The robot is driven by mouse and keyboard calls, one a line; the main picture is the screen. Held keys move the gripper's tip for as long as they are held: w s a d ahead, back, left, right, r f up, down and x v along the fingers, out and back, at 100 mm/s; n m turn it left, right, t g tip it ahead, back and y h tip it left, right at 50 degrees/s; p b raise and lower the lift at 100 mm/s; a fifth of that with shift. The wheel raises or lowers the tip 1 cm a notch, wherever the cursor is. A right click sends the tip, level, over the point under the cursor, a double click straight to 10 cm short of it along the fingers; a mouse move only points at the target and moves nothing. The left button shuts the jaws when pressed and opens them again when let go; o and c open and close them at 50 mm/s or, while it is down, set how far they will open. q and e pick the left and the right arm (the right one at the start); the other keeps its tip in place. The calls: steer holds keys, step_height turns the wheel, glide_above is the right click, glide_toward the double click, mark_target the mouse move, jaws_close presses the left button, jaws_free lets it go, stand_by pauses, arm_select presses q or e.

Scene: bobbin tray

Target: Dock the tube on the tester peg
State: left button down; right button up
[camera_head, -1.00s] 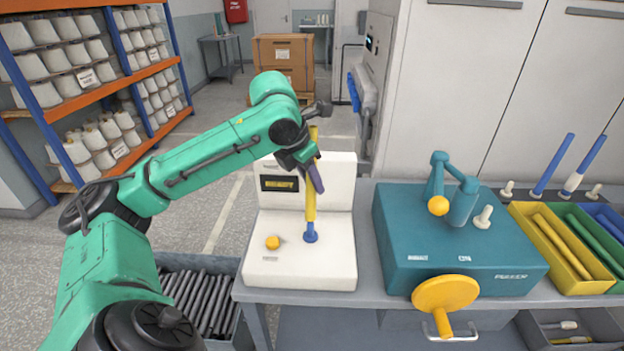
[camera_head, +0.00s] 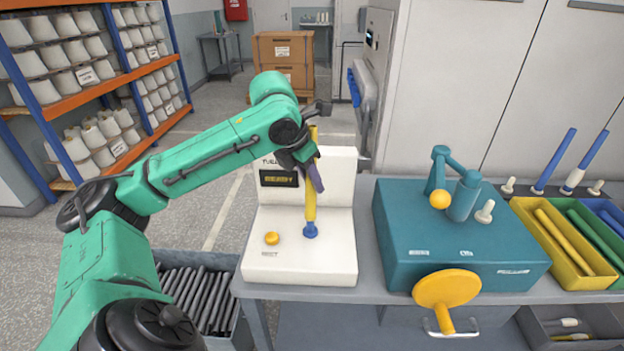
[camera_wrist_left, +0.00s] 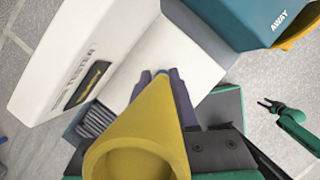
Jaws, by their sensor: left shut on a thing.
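My left gripper (camera_head: 312,176) is shut on a yellow tube (camera_head: 310,205), with purple fingers around its upper part. The tube stands nearly upright over the white tester (camera_head: 336,250). Its lower end meets the blue tester peg (camera_head: 310,231) in the picture; I cannot tell whether it sits around the peg or just above it. In the left wrist view the yellow tube (camera_wrist_left: 145,125) widens towards the camera, between the purple fingers (camera_wrist_left: 183,100). The blue tip behind it is mostly hidden. My right gripper (camera_wrist_left: 268,106) shows small at the right of that view, its fingers apart.
The tester has a yellow button (camera_head: 272,238) and a lit display (camera_head: 279,179). A teal machine (camera_head: 400,255) with a yellow handwheel (camera_head: 446,288) stands to the right, then a yellow tray (camera_head: 532,232) of tubes. A bin of dark tubes (camera_head: 200,300) is at lower left.

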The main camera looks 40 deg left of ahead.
arm_select(q)
steer(key=shift+f+b, duration=0.35)
steer(key=shift+f, duration=0.15)
steer(key=shift+r, duration=0.1)
steer(key=shift+r+p, duration=0.75)
steer(key=shift+p, duration=0.2)
stand_by(0.4)
steer(key=shift+f+b, duration=0.95)
steer(key=shift+f, duration=0.3)
stand_by(0.5)
steer(key=c, duration=1)
jaws_free()
steer(key=shift+o, duration=0.2)
